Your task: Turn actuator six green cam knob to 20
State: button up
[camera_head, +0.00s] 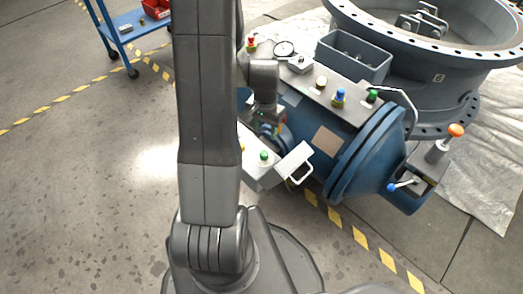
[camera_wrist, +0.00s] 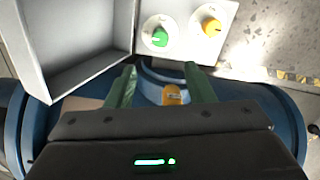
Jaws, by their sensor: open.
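In the wrist view a green knob (camera_wrist: 160,37) sits on a white dial plate, with a yellow knob (camera_wrist: 211,27) to its right. My gripper (camera_wrist: 160,68) is open, with its two green-tinted fingers apart. The fingertips lie just below the green knob in the picture, apart from it, with nothing held. An orange knob (camera_wrist: 172,95) shows between the fingers, farther down. The dial markings are too small to read.
A grey open-topped box or cover (camera_wrist: 80,40) stands close left of the fingers. Other coloured knobs line the grey top plate (camera_head: 315,90). A blue cart (camera_head: 135,27) stands far left; the floor between is clear.

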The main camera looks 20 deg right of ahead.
aim_at(264, 153)
notch_tip(264, 153, down, 12)
jog(key=b, duration=0.3)
jog(key=c, duration=1)
